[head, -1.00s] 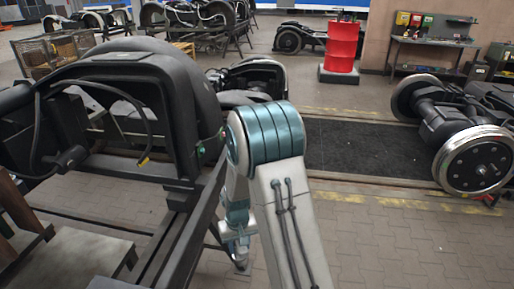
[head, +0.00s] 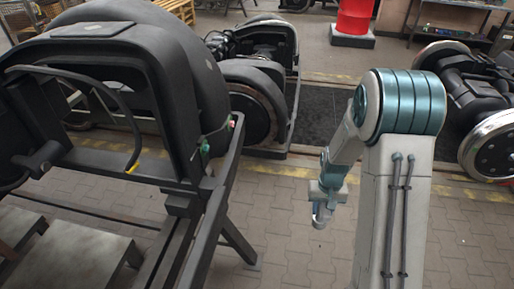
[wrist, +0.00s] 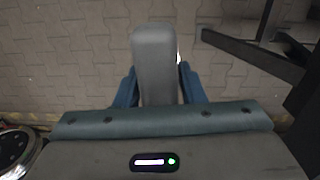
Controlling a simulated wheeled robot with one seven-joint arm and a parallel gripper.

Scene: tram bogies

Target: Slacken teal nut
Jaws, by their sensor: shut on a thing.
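A small teal-green piece (head: 205,147), likely the teal nut, sits at the right end of the black bogie frame (head: 165,95) in the head view. It is too small to make out its shape. My gripper (head: 323,200) hangs to the right of it, lower in the picture and well apart, above the paved floor. In the wrist view its blue fingers (wrist: 156,90) are shut on a grey, round-ended tool (wrist: 155,60). The tool's silvery end (head: 320,220) points down in the head view. The nut cannot be made out in the wrist view.
A dark steel stand (head: 205,215) carries the bogie frame, its leg reaching right. A wheeled bogie (head: 262,95) stands behind, another (head: 480,100) at right. A red drum (head: 354,15) is at the back. Paved floor between stand and arm is clear.

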